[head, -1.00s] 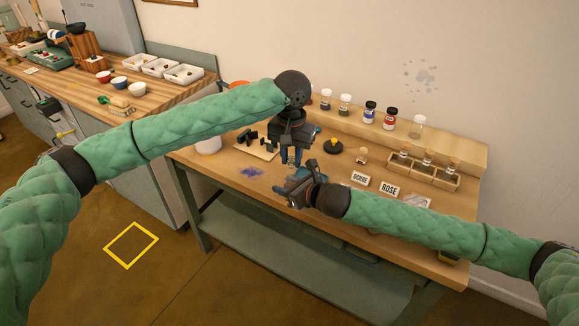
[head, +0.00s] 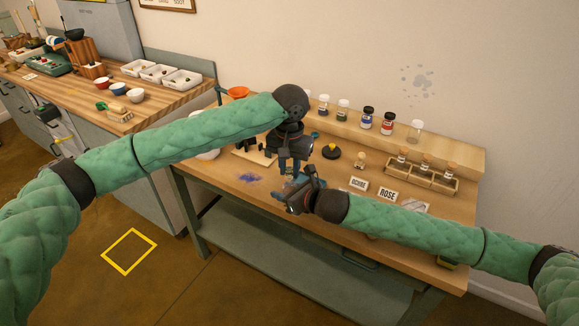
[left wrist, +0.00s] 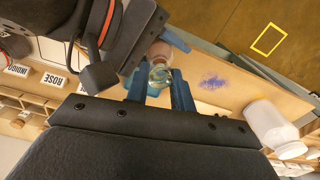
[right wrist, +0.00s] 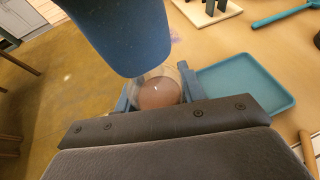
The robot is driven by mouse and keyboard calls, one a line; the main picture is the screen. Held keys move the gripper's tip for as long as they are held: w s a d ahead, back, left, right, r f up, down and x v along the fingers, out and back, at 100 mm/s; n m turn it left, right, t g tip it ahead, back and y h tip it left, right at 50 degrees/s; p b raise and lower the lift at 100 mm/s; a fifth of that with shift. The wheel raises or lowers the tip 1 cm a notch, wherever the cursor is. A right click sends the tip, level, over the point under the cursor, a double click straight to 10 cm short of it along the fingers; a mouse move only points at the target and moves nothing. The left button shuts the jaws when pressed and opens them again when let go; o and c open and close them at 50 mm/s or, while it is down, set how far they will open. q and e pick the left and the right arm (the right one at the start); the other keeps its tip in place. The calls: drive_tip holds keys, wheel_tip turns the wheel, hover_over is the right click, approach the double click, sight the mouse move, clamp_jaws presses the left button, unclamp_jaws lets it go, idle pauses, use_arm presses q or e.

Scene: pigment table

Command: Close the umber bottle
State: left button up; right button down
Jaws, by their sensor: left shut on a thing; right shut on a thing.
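My right gripper (head: 282,191) is shut on the umber bottle (right wrist: 158,93), a clear glass bottle with brown content, held above the table. My left gripper (head: 290,172) points down just over it. In the left wrist view my left gripper (left wrist: 160,88) is shut on a small clear, stopper-like piece (left wrist: 160,75); the bottle's glass shows right beyond it. A left finger (right wrist: 120,30) looms over the bottle in the right wrist view. Whether piece and bottle mouth touch is hidden.
A teal tray (right wrist: 242,90) lies below my right gripper. A rack of corked bottles (head: 425,173) stands at the right, near the OCHRE (head: 358,184) and ROSE (head: 387,194) signs. Several jars line the back shelf (head: 450,146). A white jar (left wrist: 268,122) stands left of a blue powder stain (head: 249,178).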

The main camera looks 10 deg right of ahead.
use_arm(q)
drive_tip(key=shift+f, duration=0.65)
idle(0.4)
drive_tip(key=o, duration=1)
drive_tip(key=shift+r, duration=0.15)
wheel_tip(320, 180, up, 12)
drive_tip(key=shift+f, duration=0.15)
drive_tip(key=shift+w, duration=0.1)
